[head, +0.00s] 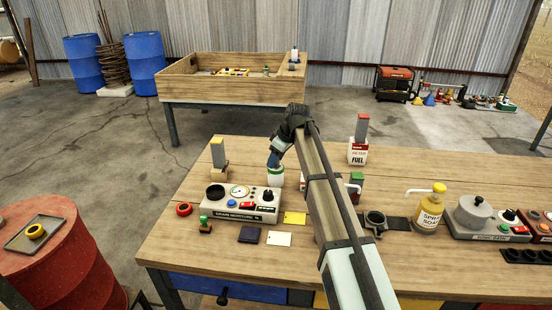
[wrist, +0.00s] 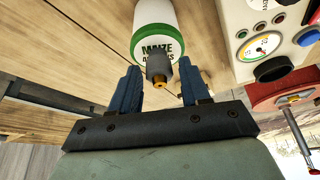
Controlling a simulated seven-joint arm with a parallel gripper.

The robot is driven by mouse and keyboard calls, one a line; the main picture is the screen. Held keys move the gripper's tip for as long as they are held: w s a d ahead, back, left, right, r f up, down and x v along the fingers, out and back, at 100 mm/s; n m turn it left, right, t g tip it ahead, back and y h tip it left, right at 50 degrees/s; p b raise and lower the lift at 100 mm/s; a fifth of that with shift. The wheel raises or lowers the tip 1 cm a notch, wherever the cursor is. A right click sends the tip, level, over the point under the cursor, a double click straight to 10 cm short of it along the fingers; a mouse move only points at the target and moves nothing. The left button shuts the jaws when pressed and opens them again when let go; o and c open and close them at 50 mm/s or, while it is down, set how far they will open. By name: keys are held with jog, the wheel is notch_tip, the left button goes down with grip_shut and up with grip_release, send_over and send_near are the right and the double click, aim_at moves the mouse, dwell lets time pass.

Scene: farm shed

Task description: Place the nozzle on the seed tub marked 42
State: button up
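My gripper (wrist: 158,85) has its two blue fingers close around a grey nozzle (wrist: 159,68) with a brass tip. The brass tip points back toward the palm. A white tub (wrist: 155,22) with a green band and dark lettering that begins "MAIZE" is just beyond the fingertips. The nozzle and fingers hide part of its label, and I cannot read a 42. In the head view my gripper (head: 273,158) is pointed down directly above this tub (head: 275,181). The nozzle cannot be made out there, and I cannot tell whether it touches the tub.
A grain moisture meter (head: 240,204) stands just left of the tub. A fuel filter can (head: 358,153), a yellow-topped spray soap bottle (head: 430,212) and a grey-lidded device (head: 474,214) stand to the right.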

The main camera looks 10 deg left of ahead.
jog(key=shift+o, duration=0.7)
jog(key=shift+r, duration=0.2)
jog(key=v, duration=1.2)
jog(key=shift+f, duration=0.1)
